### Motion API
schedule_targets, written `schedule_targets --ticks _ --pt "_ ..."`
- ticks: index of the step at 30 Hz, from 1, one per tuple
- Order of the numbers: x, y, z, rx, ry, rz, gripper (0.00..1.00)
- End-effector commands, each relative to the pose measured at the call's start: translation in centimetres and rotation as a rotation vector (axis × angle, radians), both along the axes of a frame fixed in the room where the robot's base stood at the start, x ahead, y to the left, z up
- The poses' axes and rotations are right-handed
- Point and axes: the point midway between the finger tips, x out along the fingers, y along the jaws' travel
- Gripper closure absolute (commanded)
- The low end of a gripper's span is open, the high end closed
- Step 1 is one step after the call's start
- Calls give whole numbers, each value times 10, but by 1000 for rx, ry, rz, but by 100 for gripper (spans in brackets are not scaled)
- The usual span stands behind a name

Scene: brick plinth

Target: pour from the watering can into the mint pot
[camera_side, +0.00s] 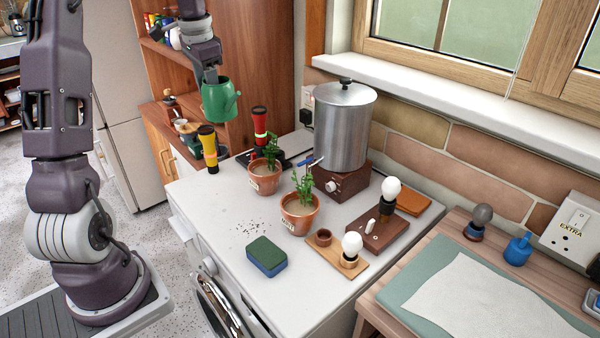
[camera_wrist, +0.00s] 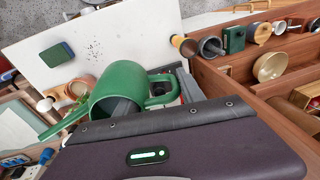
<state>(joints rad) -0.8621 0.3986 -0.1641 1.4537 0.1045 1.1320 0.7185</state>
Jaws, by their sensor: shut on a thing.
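My gripper (camera_side: 211,78) is shut on the green watering can (camera_side: 219,103) and holds it in the air, beyond the back left of the white worktop. The can looks about upright, its spout pointing right. In the wrist view the can (camera_wrist: 122,82) fills the middle, its spout toward the lower left. Two terracotta pots with green plants stand on the worktop: a front pot (camera_side: 299,219) and a back pot (camera_side: 264,182). Both carry pale labels too small to read surely, so I cannot tell which is mint. In the wrist view the can partly hides the pots.
A tall metal urn (camera_side: 344,125) stands behind the pots. A yellow torch (camera_side: 208,146) and a red torch (camera_side: 260,126) stand at the back left. A green-blue sponge (camera_side: 266,257), dark specks and bulb holders (camera_side: 350,259) are nearer the front.

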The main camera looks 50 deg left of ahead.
Motion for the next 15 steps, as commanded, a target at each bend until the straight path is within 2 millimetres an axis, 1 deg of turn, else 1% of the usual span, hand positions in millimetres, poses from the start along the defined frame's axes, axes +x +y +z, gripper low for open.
schedule_targets --ticks 1,5,8,9,12,15 --pt "11 2 1 -1 -1 -20 100" --pt "41 7 5 -4 -2 -82 100" --pt "69 8 6 -8 0 -143 100" --pt "81 7 6 -10 2 -169 100" --pt "108 3 4 -13 5 -234 100" --pt "129 -3 1 -15 6 -289 100"
